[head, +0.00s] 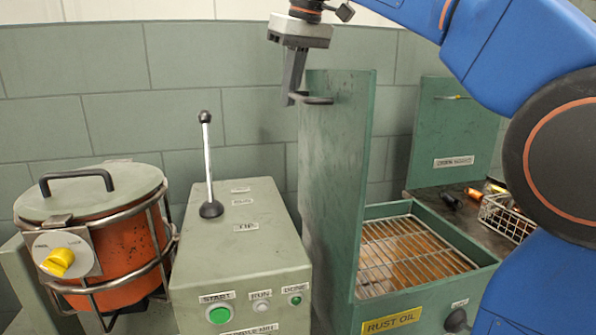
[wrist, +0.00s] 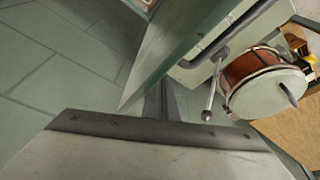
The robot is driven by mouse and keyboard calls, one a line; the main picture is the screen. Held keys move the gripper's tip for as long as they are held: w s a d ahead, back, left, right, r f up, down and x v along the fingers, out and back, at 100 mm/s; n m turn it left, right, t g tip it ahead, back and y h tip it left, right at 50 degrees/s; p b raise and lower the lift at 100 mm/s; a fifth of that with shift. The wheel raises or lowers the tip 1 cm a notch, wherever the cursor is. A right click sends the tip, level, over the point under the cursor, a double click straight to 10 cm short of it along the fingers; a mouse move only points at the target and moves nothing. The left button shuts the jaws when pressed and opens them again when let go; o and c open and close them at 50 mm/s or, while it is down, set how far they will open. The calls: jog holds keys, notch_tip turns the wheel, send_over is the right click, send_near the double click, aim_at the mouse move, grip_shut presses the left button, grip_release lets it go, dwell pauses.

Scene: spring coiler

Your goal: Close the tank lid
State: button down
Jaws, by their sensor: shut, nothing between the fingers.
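The rust oil tank (head: 480,285) is a green box at the lower right of the head view, with a wire rack showing inside it. Its lid (head: 340,170) is a tall green panel standing upright at the tank's left side, so the tank is open. A dark handle (head: 318,99) sticks out near the lid's top left. My gripper (head: 289,102) is shut and empty, pointing down, with its fingertips right beside the handle. I cannot tell if they touch. In the wrist view the lid (wrist: 185,45) crosses the upper middle, above my gripper's fingers (wrist: 164,100).
Left of the lid stands a control box (head: 245,235) with an upright lever (head: 208,165). An orange pot (head: 110,245) in a wire cage is further left. Behind the tank are another upright green panel (head: 455,135) and a wire basket (head: 507,217).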

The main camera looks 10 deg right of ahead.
jog(key=d, duration=0.6)
dwell(0.4)
jog(key=shift+d, duration=0.1)
jog(key=d+f, duration=0.1)
jog(key=d, duration=0.5)
dwell(0.5)
jog(key=shift+f, duration=0.1)
jog(key=shift+d, duration=0.1)
jog(key=d+f, duration=0.2)
jog(key=d, duration=0.3)
jog(key=shift+d+f, duration=0.2)
jog(key=shift+d, duration=0.1)
dwell(0.4)
